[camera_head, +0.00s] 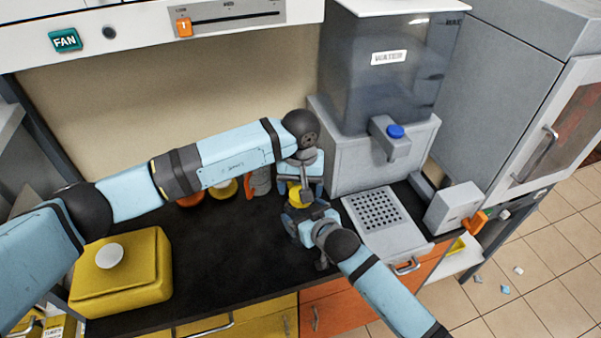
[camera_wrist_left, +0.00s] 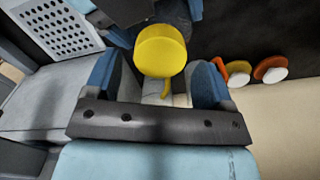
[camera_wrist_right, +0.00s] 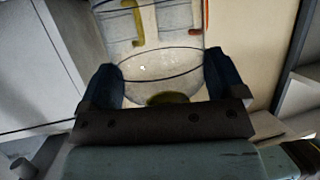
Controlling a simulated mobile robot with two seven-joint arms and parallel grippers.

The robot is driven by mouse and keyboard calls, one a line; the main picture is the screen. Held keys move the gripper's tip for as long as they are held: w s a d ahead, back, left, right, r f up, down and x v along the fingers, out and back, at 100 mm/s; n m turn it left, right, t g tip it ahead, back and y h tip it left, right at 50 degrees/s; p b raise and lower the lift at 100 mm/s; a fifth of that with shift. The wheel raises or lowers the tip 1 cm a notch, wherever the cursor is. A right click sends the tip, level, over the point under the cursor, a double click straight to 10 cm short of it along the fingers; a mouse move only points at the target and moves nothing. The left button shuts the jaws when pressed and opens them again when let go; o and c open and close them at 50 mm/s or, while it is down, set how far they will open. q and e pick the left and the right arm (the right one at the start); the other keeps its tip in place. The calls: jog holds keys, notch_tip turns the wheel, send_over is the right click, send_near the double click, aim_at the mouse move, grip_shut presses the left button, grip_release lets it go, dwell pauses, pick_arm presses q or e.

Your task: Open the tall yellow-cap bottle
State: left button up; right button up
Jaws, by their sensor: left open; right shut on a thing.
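The yellow cap (camera_head: 296,194) shows between my two grippers over the dark counter. My right gripper (camera_head: 303,216) is shut on the bottle; in the right wrist view its clear, rounded body (camera_wrist_right: 160,66) fills the space between the fingers. My left gripper (camera_head: 300,181) is open, just behind the cap. In the left wrist view the round yellow cap (camera_wrist_left: 160,50) lies between the open fingers, with gaps on both sides. My grippers hide most of the bottle in the head view. I cannot tell whether the cap is seated on its neck.
A grey water dispenser (camera_head: 388,80) and its perforated drip tray (camera_head: 377,210) stand right of the grippers. Yellow (camera_head: 222,189) and orange (camera_head: 190,201) lids sit behind my left arm. A yellow box (camera_head: 122,272) stands at left. The counter's middle (camera_head: 220,260) is clear.

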pick_arm(q)
jog(key=shift+f, duration=1.35)
jog(key=c, duration=0.9)
jog(key=n, duration=0.7)
jog(key=shift+c, duration=0.2)
jog(key=n, duration=0.6)
jog(key=o, duration=1)
jog(key=shift+r, duration=0.1)
